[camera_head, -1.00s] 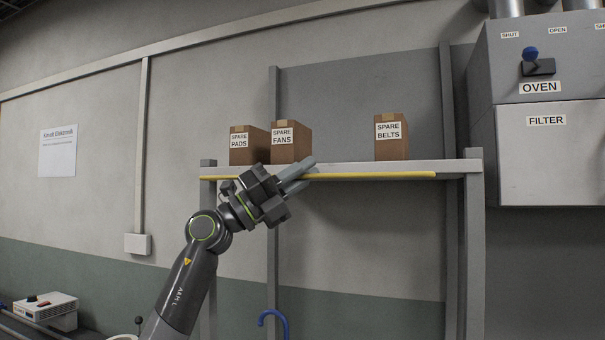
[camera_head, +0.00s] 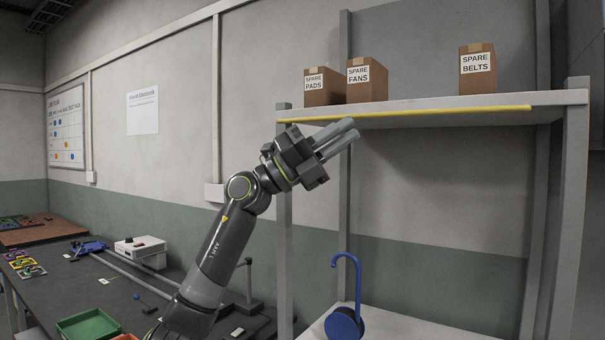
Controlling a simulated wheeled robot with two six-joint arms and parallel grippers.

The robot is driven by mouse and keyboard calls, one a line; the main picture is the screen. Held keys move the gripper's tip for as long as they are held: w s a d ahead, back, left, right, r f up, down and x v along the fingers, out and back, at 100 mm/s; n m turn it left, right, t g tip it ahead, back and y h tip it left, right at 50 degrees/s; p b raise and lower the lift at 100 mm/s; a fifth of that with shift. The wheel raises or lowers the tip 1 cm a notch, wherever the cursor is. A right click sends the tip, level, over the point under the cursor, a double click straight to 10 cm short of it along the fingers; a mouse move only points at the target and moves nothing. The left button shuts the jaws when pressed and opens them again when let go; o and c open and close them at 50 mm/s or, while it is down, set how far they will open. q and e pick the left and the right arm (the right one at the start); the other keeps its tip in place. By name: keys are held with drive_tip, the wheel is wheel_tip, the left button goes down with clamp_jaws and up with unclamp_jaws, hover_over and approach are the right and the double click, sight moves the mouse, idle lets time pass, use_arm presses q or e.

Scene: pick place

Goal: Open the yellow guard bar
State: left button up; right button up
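The yellow guard bar (camera_head: 450,109) runs level along the front edge of the upper shelf (camera_head: 500,101), below the boxes. My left gripper (camera_head: 354,129) is just below the bar's left part, its two grey fingers pointing right and slightly up. A narrow gap shows between the fingers, and nothing is seen between them. I cannot tell whether a finger touches the bar. My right gripper is not in view.
Boxes labelled spare pads (camera_head: 324,87), spare fans (camera_head: 367,80) and spare belts (camera_head: 477,73) stand on the upper shelf. A blue hooked object (camera_head: 345,322) stands on the lower shelf. A dark bench (camera_head: 90,290) with a green tray (camera_head: 88,325) is at left.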

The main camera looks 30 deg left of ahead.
use_arm(q)
drive_tip(key=b+v, duration=0.3)
drive_tip(key=v, duration=0.6)
drive_tip(key=shift+o, duration=0.3)
